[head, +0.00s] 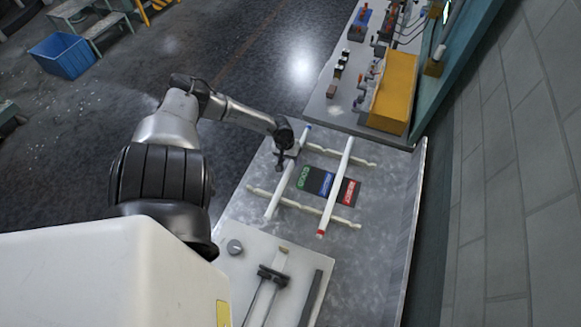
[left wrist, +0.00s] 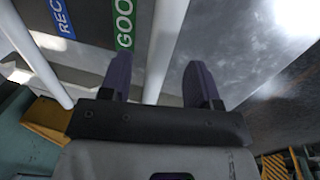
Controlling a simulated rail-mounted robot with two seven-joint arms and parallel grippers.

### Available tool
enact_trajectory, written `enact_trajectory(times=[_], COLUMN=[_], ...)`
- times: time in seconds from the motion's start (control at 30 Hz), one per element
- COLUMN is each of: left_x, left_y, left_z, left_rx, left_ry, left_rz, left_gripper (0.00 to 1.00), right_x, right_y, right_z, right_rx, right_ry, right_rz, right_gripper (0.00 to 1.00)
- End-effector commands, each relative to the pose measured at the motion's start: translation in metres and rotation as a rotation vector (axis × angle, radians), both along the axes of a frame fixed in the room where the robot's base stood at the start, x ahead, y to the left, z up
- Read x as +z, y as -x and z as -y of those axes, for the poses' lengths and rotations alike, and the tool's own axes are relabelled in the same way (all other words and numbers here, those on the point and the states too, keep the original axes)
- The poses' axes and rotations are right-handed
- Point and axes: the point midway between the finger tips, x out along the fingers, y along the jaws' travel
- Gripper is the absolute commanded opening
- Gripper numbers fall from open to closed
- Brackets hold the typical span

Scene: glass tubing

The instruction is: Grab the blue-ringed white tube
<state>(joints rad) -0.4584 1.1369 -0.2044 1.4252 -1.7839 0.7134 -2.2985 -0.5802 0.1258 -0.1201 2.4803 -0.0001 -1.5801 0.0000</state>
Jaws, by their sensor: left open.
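The blue-ringed white tube (head: 285,181) lies across two pale notched rails, with its blue ring at the far end in the head view. My left gripper (head: 284,157) is at this tube's far half, just left of it. In the left wrist view, the gripper (left wrist: 160,82) is open, and a white tube (left wrist: 166,45) runs between its two dark fingers. I cannot tell whether either finger touches it. A second white tube (head: 338,183) with a red ring at its near end lies to the right. My right gripper is not in view.
Green (head: 307,178), blue (head: 327,185) and red (head: 347,191) label plates lie among the tubes and rails. A pale board with a slide fixture (head: 273,273) is at the near side. A yellow block (head: 395,92) stands on the far bench. A wall is at right.

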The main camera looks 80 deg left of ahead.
Motion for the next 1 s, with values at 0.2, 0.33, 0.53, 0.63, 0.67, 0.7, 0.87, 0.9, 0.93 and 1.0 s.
enact_trajectory(times=[0.2,0.33,0.53,0.63,0.67,0.7,0.87,0.9,0.93,1.0], left_x=[-0.020,-0.024,-0.024,-0.024,-0.024,-0.024,-0.024,-0.024,-0.024,-0.024], left_y=[-0.004,-0.004,-0.004,-0.004,-0.004,-0.004,-0.004,-0.004,-0.004,-0.004], left_z=[0.002,0.003,0.003,0.003,0.003,0.003,0.003,0.002,0.003,0.003], left_rx=[0.001,0.000,-0.001,-0.001,-0.001,-0.001,-0.001,-0.001,-0.001,-0.001], left_ry=[0.000,0.001,0.000,0.000,0.000,0.000,0.000,0.000,0.000,0.000], left_rz=[0.002,0.001,0.000,0.000,0.000,0.000,0.000,0.000,0.000,0.000], left_gripper=[0.56,0.56,0.56,0.48,0.45,0.41,0.26,0.22,0.19,0.12], right_x=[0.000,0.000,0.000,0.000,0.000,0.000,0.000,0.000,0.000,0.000], right_y=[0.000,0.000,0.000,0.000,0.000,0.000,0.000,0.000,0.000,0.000], right_z=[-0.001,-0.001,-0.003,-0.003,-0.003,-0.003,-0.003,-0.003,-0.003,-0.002], right_rx=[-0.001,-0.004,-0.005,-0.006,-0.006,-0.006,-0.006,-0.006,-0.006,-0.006], right_ry=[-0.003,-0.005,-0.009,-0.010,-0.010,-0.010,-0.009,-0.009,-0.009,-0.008], right_rz=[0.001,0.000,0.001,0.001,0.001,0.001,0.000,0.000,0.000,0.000], right_gripper=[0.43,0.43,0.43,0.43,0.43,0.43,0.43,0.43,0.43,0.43])
